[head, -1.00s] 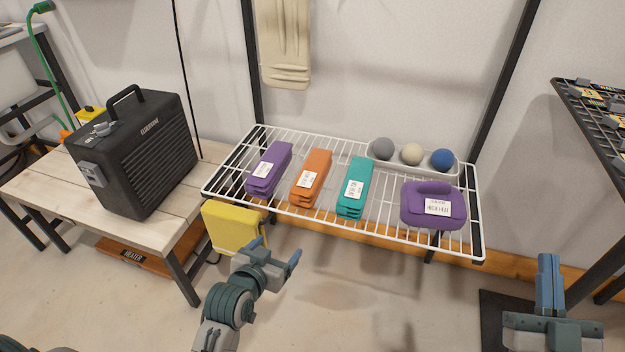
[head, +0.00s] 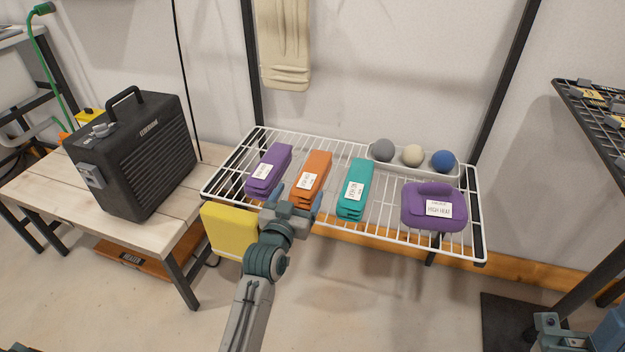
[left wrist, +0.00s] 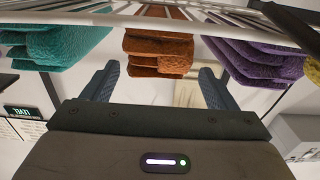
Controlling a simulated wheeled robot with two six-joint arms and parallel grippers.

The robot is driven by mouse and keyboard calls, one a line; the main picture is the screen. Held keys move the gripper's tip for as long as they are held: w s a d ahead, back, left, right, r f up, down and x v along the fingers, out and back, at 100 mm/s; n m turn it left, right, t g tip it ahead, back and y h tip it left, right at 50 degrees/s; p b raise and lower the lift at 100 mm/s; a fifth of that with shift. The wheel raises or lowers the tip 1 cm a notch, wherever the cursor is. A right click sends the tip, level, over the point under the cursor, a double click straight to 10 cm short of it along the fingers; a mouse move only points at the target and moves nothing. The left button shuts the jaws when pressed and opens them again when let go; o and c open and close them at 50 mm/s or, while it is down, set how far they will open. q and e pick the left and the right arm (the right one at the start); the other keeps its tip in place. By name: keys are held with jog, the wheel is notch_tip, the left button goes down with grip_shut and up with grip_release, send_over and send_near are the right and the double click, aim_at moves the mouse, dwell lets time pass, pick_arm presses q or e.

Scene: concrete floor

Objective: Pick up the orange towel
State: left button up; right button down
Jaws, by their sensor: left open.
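The orange towel (head: 313,177) lies folded on the white wire rack, with a white label on top, between a purple towel and a teal towel. My left gripper (head: 296,196) is open at the rack's front edge, just in front of the orange towel's near end. In the left wrist view the orange towel (left wrist: 158,52) hangs at the top of the picture, inverted, between the two open fingers (left wrist: 158,85) and a little beyond them. The fingers appear empty. My right gripper (head: 578,335) is only partly in view at the lower right corner.
The purple towel (head: 269,168) and teal towel (head: 352,188) lie close on either side. A purple high-heat item (head: 432,203) and a tray of balls (head: 412,157) share the wire rack (head: 385,226). A yellow block (head: 230,230) is left of my arm; a black heater (head: 135,155) stands on a bench.

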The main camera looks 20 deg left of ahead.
aim_at(307, 181)
pick_arm(q)
jog(key=w, duration=0.1)
jog(key=w+b, duration=0.1)
jog(key=w, duration=0.2)
jog(key=shift+w+d+f, duration=0.2)
jog(key=shift+d+f, duration=0.2)
jog(key=shift+w, duration=0.45)
jog(key=shift+r, duration=0.1)
jog(key=c, duration=1.1)
jog(key=shift+r, duration=0.1)
jog(key=shift+c, duration=0.2)
